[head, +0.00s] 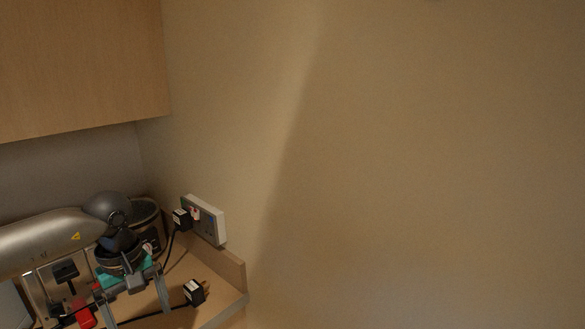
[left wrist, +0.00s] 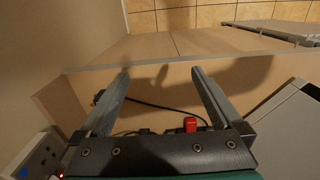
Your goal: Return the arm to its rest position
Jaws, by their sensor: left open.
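My left arm comes in from the left in the head view. My left gripper (head: 139,314) is pointed down over the counter in the corner, with its two fingers apart and nothing between them. In the left wrist view the open fingers (left wrist: 160,73) reach out over the counter. A black plug (head: 194,292) lies on the counter to the right of the gripper, apart from it, with its cord running left. A second black plug (head: 181,220) is at the white wall socket (head: 205,220). My right gripper is in neither view.
A metal toaster (head: 45,292) stands left of the gripper, partly hidden by my arm. A dark round appliance (head: 150,222) is behind the wrist. A wooden cabinet (head: 80,65) hangs above. The counter's raised edge (head: 232,268) meets the wall; the right side shows bare wall.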

